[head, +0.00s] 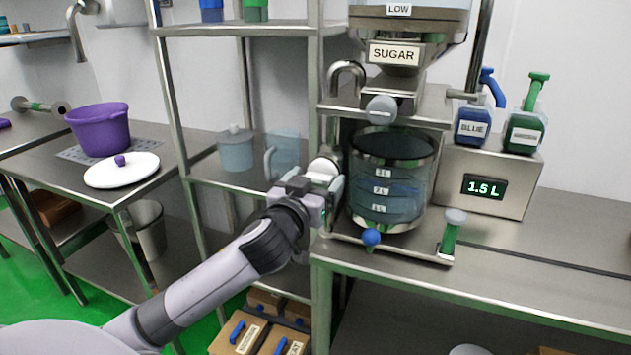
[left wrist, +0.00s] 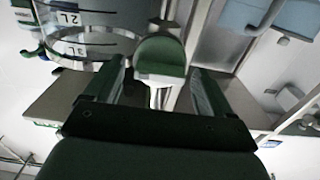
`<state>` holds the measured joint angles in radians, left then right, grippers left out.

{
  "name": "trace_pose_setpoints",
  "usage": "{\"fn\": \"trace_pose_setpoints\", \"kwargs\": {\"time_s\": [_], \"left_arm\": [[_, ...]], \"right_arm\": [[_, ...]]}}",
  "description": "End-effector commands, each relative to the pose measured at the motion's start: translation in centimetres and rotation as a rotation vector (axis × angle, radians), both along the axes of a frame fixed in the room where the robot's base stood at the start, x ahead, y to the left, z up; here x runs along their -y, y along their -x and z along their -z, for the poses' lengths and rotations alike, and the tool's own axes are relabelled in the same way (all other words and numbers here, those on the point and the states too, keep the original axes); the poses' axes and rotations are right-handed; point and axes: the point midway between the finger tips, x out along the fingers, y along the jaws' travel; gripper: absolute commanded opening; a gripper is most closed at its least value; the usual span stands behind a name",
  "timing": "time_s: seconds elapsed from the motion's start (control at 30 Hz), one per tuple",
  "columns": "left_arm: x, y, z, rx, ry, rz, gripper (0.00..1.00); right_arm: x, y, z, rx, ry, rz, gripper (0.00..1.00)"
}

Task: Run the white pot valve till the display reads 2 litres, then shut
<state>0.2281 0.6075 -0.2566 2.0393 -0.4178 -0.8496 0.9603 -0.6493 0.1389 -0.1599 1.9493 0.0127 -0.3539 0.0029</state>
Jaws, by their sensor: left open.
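The clear pot (head: 392,180) with litre marks stands under the sugar hopper on the steel stand. The display (head: 483,187) on the steel box reads 1.5 L. A white round knob (head: 324,168), which looks like the white pot valve, is at the pot's left side. My left gripper (head: 331,190) is at that knob and partly covers it. In the left wrist view the knob (left wrist: 160,56) looks dark and shaded between the two open fingers (left wrist: 157,85). I cannot tell whether the fingers touch it. My right gripper is not in view.
A blue knob (head: 371,237) and a grey-topped green handle (head: 453,229) sit at the stand's front. Blue (head: 473,126) and green (head: 524,131) jugs stand on the display box. The shelf post (head: 318,90) is close to my left gripper. The counter's right side is clear.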

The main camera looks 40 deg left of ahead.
Motion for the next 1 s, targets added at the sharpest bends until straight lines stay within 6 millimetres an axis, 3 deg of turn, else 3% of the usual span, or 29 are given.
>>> {"fn": "trace_pose_setpoints", "kwargs": {"time_s": [0.07, 0.1, 0.23, 0.27, 0.57, 1.0], "left_arm": [[0.00, 0.01, 0.01, 0.000, 0.000, 0.000, 0.83], [0.00, 0.01, 0.01, 0.000, 0.000, 0.000, 0.77], [0.00, 0.02, 0.02, 0.000, 0.000, 0.000, 0.35], [-0.01, 0.02, 0.02, 0.000, -0.001, 0.000, 0.31], [0.04, 0.04, 0.13, 0.008, 0.036, 0.000, 0.31], [0.01, 0.03, 0.10, 0.071, 0.305, -0.001, 0.31]], "right_arm": [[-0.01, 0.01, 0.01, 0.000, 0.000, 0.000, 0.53], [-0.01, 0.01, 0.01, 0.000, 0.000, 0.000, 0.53], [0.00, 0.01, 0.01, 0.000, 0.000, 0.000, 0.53], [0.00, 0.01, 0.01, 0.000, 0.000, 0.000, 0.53], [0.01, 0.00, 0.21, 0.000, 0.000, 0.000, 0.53], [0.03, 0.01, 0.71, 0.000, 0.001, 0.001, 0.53]]}}
